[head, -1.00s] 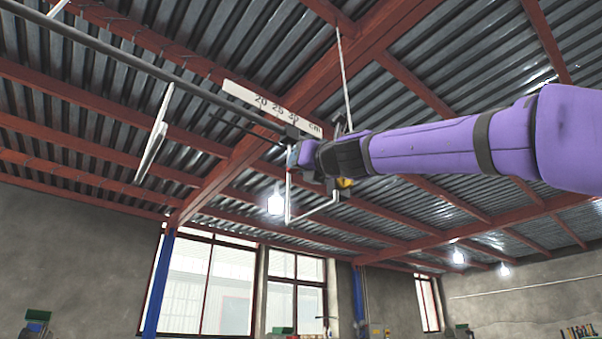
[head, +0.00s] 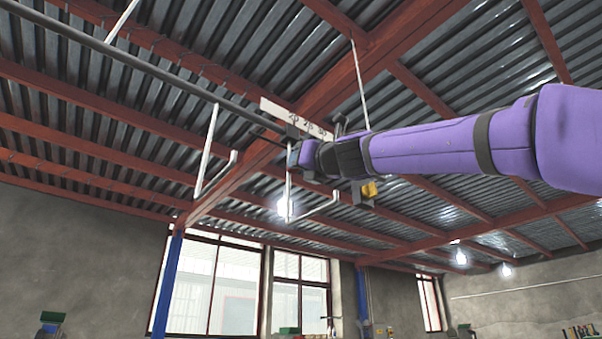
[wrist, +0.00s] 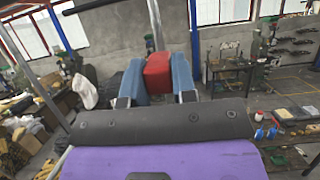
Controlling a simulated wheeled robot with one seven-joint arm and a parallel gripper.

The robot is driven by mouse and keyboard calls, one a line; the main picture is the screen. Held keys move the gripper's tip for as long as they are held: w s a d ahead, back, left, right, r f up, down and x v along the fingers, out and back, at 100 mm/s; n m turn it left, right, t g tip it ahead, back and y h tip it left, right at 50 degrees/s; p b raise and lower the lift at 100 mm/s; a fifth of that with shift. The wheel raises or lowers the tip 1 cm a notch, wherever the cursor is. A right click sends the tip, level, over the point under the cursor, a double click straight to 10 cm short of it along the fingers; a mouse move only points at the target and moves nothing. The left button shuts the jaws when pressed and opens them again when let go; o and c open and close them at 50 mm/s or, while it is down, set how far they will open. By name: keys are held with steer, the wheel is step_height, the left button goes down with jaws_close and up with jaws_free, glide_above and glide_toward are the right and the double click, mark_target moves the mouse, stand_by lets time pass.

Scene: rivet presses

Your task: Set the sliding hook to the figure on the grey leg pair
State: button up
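The sliding hook (head: 289,202) is a white rod hanging from the dark overhead rail, with its lower end bent to the right. My gripper (head: 295,155) is at its upper part, just below the rail. In the wrist view, the blue fingers of my gripper (wrist: 155,82) press against both sides of a red block (wrist: 157,70), which seems to belong to the hook. A white scale plate (head: 272,106) with black numerals is behind the rail, partly hidden at its right end; the figures are hard to read. I cannot make out the grey leg pair in either view.
The dark rail (head: 150,73) runs from upper left toward my gripper. Another white hook (head: 207,150) hangs left of mine, apart from it. A thin white rod (head: 359,85) hangs at right. Benches (wrist: 228,66) and clutter stand far below.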

steer(key=o, duration=0.4)
steer(key=shift+o, duration=0.2)
steer(key=shift+s, duration=0.15)
steer(key=shift+v, duration=5.25)
